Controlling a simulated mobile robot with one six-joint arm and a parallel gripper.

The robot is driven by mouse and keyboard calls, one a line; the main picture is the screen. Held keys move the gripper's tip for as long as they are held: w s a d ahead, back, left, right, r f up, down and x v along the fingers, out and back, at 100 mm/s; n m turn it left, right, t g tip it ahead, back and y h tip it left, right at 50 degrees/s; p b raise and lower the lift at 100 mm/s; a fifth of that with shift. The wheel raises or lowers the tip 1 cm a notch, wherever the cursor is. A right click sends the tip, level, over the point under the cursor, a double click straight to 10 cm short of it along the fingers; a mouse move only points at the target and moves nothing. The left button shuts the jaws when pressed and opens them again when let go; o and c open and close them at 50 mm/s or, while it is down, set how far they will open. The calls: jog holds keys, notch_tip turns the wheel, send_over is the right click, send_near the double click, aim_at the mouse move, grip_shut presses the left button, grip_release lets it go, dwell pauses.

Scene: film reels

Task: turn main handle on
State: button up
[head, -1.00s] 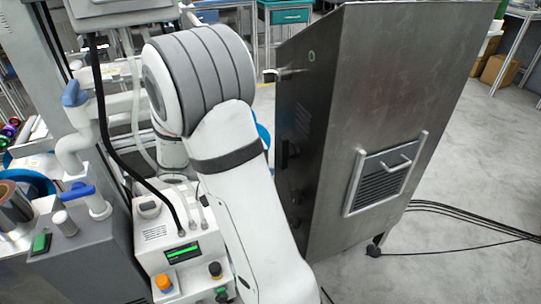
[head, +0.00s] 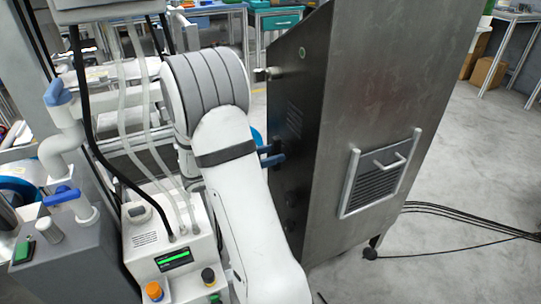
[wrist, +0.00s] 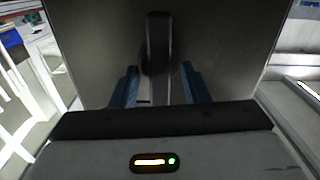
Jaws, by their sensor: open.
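The main handle (wrist: 158,40) is a dark upright bar on a round base on the cabinet's dark face, seen in the wrist view. My gripper (wrist: 159,72) is open, with one blue finger to each side of the bar. I cannot tell whether the fingers reach past its front, and neither looks closed on it. In the head view my gripper (head: 272,155) shows its blue fingers close to the dark side of the metal cabinet (head: 390,100). The handle cannot be made out clearly there.
A grey and white machine with an orange knob (head: 153,291) and green display stands left of my arm. White pipes with blue levers (head: 58,92) rise at far left. Black cables (head: 465,215) lie on the open floor at right.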

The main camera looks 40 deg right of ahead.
jog(key=c, duration=0.6)
jog(key=shift+n, duration=0.6)
dwell(0.4)
jog(key=shift+n+b, duration=0.5)
jog(key=shift+n, duration=0.6)
jog(key=n, duration=0.3)
jog(key=shift+w+n, duration=0.1)
jog(key=shift+n, duration=0.2)
jog(key=n+p, duration=0.1)
jog(key=n, duration=0.4)
jog(key=shift+w+d+f+p, duration=0.1)
jog(key=shift+p, duration=0.3)
jog(key=shift+f+n+p, duration=0.15)
jog(key=shift+n+p, duration=0.95)
jog(key=shift+n, duration=1.5)
